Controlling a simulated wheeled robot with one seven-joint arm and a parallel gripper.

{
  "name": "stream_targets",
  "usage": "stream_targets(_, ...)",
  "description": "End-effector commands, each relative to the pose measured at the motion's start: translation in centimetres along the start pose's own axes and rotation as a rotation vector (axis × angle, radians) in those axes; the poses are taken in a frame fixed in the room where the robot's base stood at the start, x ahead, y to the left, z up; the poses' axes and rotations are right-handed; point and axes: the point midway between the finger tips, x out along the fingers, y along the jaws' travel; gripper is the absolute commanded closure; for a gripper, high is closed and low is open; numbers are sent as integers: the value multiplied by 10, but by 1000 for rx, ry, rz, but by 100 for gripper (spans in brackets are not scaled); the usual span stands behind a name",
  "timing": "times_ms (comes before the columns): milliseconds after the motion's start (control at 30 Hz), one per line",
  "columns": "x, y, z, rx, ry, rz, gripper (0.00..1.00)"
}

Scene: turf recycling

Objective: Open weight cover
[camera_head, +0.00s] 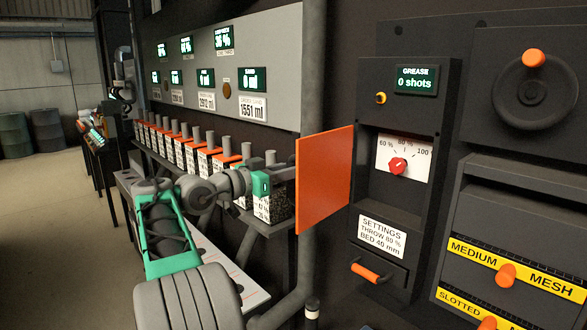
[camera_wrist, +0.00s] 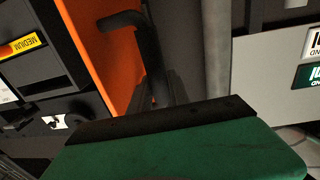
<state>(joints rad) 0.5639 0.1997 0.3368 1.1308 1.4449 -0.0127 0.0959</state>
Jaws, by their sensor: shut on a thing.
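An orange panel (camera_head: 325,180), which looks like the weight cover, stands swung out to the left of the dark cabinet's recess. Its right edge is beside the cabinet. My gripper (camera_head: 289,173) is at the panel's left edge, partly hidden behind it in the head view. In the wrist view, the panel's orange face (camera_wrist: 95,45) rises at the left, with a dark bent handle (camera_wrist: 148,45) in front of it. My gripper (camera_wrist: 167,92) is shut on this handle; the exact contact is dark and hard to see.
The recess shows a red knob (camera_head: 398,165) on a white percent dial. Below are a settings label (camera_head: 382,237) and an orange-handled drawer (camera_head: 371,273). A vertical pipe (camera_head: 313,70) stands behind the panel. A row of orange-topped boxes (camera_head: 190,152) lies beyond my arm.

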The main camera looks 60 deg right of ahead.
Motion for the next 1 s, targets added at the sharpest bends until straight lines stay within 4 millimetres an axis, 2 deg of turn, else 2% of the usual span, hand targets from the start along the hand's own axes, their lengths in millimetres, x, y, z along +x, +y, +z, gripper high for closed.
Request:
stream_targets(300,0,0,0,2,0,0,100)
stream_targets(333,0,0,0,2,0,1,75)
stream_targets(567,2,2,0,1,0,4,56)
stream_targets(1000,2,2,1,0,0,-1,56)
